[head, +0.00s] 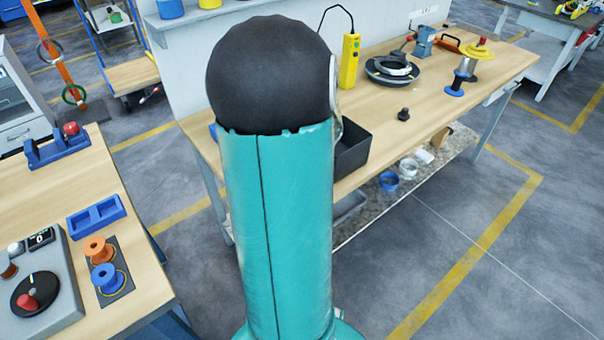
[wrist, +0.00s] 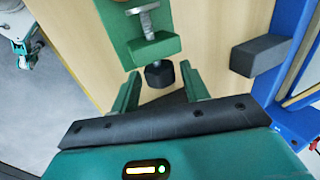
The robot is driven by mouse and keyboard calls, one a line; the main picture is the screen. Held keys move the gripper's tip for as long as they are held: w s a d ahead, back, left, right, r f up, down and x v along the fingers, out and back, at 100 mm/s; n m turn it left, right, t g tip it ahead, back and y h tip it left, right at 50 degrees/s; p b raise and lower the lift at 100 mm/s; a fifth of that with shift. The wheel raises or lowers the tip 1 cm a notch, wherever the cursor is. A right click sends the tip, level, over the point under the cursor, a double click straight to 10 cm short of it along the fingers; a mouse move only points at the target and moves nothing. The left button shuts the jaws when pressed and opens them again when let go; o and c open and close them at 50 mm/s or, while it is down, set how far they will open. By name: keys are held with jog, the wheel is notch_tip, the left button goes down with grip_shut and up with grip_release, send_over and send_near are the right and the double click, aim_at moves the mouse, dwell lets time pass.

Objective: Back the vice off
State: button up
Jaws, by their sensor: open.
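In the head view a blue vice-like tool (head: 424,41) stands at the back of the far bench, with a red handle beside it. A blue fixture with a red knob (head: 56,149) sits on the left bench. I cannot tell which one is the vice. In the wrist view my gripper (wrist: 160,72) is open. A dark knob (wrist: 160,75) shows between its green fingertips, with no clear contact. Just beyond is a green block (wrist: 153,48) with a metal screw. My gripper is hidden in the head view.
In the wrist view a dark block (wrist: 262,57) and a blue frame (wrist: 300,75) stand close at the right. The left bench also holds a blue tray (head: 96,215) and spools. A black bin (head: 352,148) stands on the far bench. Open floor lies between the benches.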

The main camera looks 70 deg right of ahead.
jog(key=shift+d+g, duration=0.1)
jog(key=shift+g, duration=0.3)
jog(key=shift+w+y, duration=0.2)
jog(key=shift+y, duration=0.1)
jog(key=shift+w+d+g+y, duration=0.15)
jog(key=shift+g+y, duration=0.1)
jog(key=shift+g, duration=0.35)
jog(key=shift+w+g+y, duration=0.15)
jog(key=shift+g+y, duration=0.1)
jog(key=shift+g, duration=0.35)
jog(key=shift+s+r+g+y, duration=0.1)
jog(key=shift+g+y, duration=0.2)
jog(key=shift+g, duration=0.2)
jog(key=shift+w+d+g+y, duration=0.1)
jog(key=shift+w+g+y, duration=0.2)
jog(key=shift+g, duration=0.3)
jog(key=shift+w+d+g+y, duration=0.15)
jog(key=shift+g+y, duration=0.15)
jog(key=shift+g, duration=0.7)
